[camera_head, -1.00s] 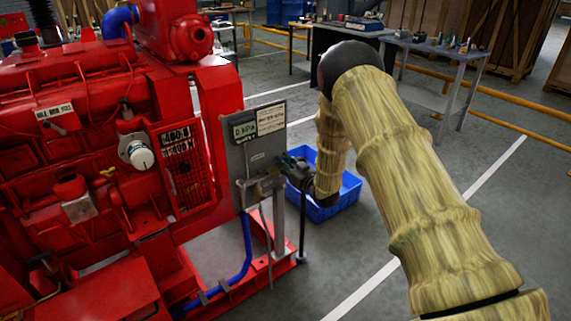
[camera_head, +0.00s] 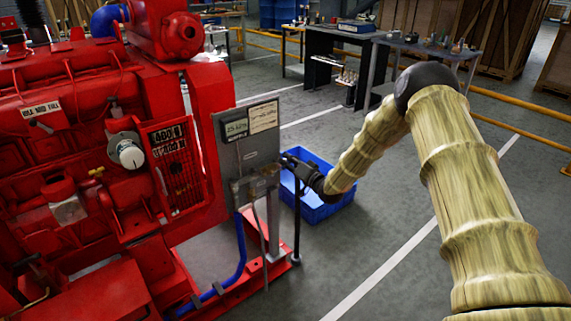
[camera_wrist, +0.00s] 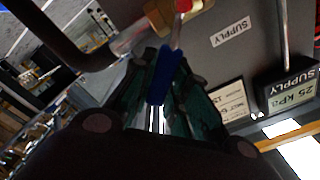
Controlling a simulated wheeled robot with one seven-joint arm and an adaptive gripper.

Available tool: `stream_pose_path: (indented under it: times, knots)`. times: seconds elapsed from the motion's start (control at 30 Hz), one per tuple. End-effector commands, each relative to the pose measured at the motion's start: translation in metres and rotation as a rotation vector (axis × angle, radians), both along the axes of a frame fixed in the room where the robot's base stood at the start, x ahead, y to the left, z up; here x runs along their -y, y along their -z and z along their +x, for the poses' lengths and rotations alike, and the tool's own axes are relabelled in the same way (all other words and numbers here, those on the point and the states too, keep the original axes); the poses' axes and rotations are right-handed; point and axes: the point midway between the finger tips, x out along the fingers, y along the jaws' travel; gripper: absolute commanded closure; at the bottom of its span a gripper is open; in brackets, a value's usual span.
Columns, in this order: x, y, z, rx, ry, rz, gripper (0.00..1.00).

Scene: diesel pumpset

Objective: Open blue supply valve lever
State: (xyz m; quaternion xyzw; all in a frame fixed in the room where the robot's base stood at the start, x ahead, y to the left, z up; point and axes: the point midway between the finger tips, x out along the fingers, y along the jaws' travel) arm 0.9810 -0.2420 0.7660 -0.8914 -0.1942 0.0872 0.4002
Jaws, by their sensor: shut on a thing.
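The blue supply valve lever (camera_wrist: 164,76) shows in the wrist view between the fingers of my gripper (camera_wrist: 158,98), which are shut on it. The lever runs up to a brass valve body (camera_wrist: 165,18) with a red part (camera_wrist: 183,6) close by. A "SUPPLY" label (camera_wrist: 231,32) is on the grey panel beside it. In the head view my gripper (camera_head: 290,163) is at the right edge of the grey panel (camera_head: 250,150), in front of the valve. The lever itself is too small and covered to make out there.
The red diesel engine (camera_head: 90,140) fills the left. A blue crate (camera_head: 325,208) stands on the floor behind my gripper. A blue hose (camera_head: 240,250) and a dark post (camera_head: 297,225) are below the panel. Workbenches (camera_head: 345,60) stand at the back.

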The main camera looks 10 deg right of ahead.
Motion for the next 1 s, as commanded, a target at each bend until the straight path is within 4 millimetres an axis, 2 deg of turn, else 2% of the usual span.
stream_pose_path:
  times: [0.23,0.6,1.0]
  knots:
    - [0.012,0.017,0.004,-0.097,0.005,0.215,1.0]
    - [0.018,0.037,0.007,-0.225,0.004,0.495,1.0]
    - [0.018,0.047,0.008,-0.297,0.004,0.655,1.0]
